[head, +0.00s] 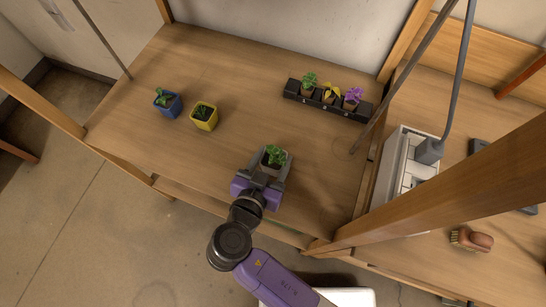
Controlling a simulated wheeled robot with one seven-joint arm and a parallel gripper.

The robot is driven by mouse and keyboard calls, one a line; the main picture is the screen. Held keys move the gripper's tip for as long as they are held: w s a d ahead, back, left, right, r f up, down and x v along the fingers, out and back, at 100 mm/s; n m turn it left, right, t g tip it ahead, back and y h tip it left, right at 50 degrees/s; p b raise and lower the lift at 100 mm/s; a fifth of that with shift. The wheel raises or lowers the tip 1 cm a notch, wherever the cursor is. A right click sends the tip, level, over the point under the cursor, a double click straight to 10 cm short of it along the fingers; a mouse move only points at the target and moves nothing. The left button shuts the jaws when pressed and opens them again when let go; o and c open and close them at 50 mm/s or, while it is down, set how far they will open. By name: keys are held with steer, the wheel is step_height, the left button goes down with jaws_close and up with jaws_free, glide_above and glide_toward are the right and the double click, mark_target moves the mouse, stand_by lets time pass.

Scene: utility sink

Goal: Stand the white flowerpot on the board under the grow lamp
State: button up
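The white flowerpot (265,164) with a green leafy plant stands upright between the two fingers of my gripper (272,162), near the front edge of the wooden worktop. One finger is at each side of the pot. From this one view I cannot tell whether both fingers touch it, or whether the pot is on the wood or just above it. My wrist hides the pot's front lower part. I cannot make out a separate board or a lamp head for certain.
A blue pot (168,107) and a yellow pot (204,117) stand at left. A black tray (358,115) holds three small plants at the back right. Grey poles cross at right, near a white sink (400,165). The middle worktop (255,95) is clear. A brush (471,240) lies at far right.

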steer(key=o, duration=0.4)
steer(key=shift+r, duration=0.25)
steer(key=shift+s+a, duration=0.2)
steer(key=shift+s, duration=0.1)
steer(key=b+v, duration=0.1)
steer(key=v, duration=1)
steer(key=shift+s+r, duration=0.15)
